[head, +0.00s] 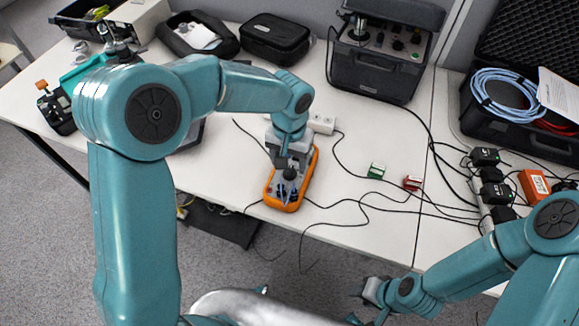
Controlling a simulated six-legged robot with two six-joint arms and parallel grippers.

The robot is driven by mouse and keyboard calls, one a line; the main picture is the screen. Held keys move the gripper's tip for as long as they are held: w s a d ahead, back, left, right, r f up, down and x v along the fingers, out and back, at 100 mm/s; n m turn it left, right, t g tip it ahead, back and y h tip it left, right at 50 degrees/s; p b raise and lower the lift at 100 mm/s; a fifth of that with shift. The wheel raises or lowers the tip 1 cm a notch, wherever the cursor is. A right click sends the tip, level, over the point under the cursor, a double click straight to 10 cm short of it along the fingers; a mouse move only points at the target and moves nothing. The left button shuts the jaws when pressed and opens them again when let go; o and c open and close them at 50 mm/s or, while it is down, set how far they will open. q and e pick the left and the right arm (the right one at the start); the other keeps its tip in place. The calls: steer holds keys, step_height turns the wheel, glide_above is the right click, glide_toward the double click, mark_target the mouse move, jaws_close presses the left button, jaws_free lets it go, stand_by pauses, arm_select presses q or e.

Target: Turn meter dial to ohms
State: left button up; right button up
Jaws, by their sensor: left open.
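The meter (271,201) has an orange rim and lies on the white table near its front edge. My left gripper (289,166) is open and reaches down over the meter's face. A dark round knob, likely the dial, shows at or just below the fingertips; I cannot tell whether the fingers touch it. The gripper and wrist hide the meter's upper part, and the dial's marks are too small to read. My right gripper (371,291) is low, in front of the table and away from the meter; its finger opening is not clear.
Black cables run over the table right of the meter. A green block (377,170) and a red block (412,183) lie there. A black instrument case (372,75) stands behind. Black modules (494,193) and an orange box (534,186) are at right.

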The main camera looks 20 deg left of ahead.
mark_target(289, 170)
arm_select(q)
steer(key=shift+f, duration=1.85)
steer(key=c, duration=1)
steer(key=shift+c, duration=0.2)
steer(key=shift+m, duration=0.4)
steer(key=m, duration=0.2)
steer(key=shift+m, duration=0.4)
steer(key=shift+a+m, duration=0.1)
steer(key=shift+m, duration=2)
steer(key=shift+p, duration=0.3)
